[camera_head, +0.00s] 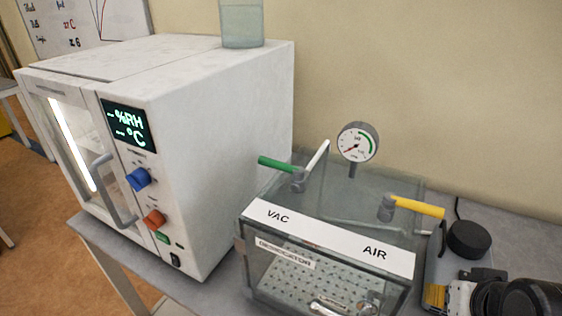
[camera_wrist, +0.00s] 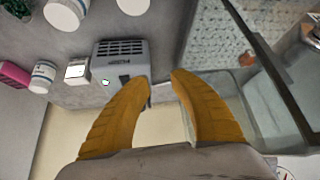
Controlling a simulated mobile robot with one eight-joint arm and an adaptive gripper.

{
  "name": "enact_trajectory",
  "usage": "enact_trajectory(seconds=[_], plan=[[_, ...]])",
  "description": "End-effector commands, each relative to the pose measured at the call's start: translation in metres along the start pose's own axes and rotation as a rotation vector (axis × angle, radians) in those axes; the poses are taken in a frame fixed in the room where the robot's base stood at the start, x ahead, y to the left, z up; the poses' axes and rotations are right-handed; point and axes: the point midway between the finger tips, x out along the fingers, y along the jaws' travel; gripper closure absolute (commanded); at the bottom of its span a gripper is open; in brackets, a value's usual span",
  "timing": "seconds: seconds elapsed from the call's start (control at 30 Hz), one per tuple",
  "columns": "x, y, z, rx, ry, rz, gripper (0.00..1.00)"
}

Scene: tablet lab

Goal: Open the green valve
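The green valve (camera_head: 277,164) sits on top of the clear desiccator box (camera_head: 300,290), on its left side behind the VAC label. Its green handle points left towards the white cabinet. The yellow valve (camera_head: 418,207) is on the right side behind the AIR label, with its handle pointing right. My gripper (camera_wrist: 160,78) shows two orange-yellow fingers spread apart with nothing between them. In the head view a yellow finger (camera_head: 434,296) shows at the lower right, beside the box and well apart from the green valve. The green valve does not show in the wrist view.
A white cabinet (camera_head: 215,140) stands close to the left of the box. A dial gauge (camera_head: 357,142) rises behind the valves. A black round object (camera_head: 468,240) lies right of the box. The wrist view shows a grey device (camera_wrist: 122,62), white jars (camera_wrist: 43,75) and a pink box (camera_wrist: 14,74).

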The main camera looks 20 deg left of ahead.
Motion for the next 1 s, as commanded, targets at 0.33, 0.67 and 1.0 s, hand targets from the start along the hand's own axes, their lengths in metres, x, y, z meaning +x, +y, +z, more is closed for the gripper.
enact_trajectory(seconds=[0.33,0.67,1.0], plan=[[-0.078,0.0,-0.056,-0.001,0.0,0.0,0.63],[-0.167,-0.013,-0.13,-0.066,-0.01,-0.026,0.63],[-0.183,-0.143,-0.217,-0.646,-0.068,-0.255,0.63]])
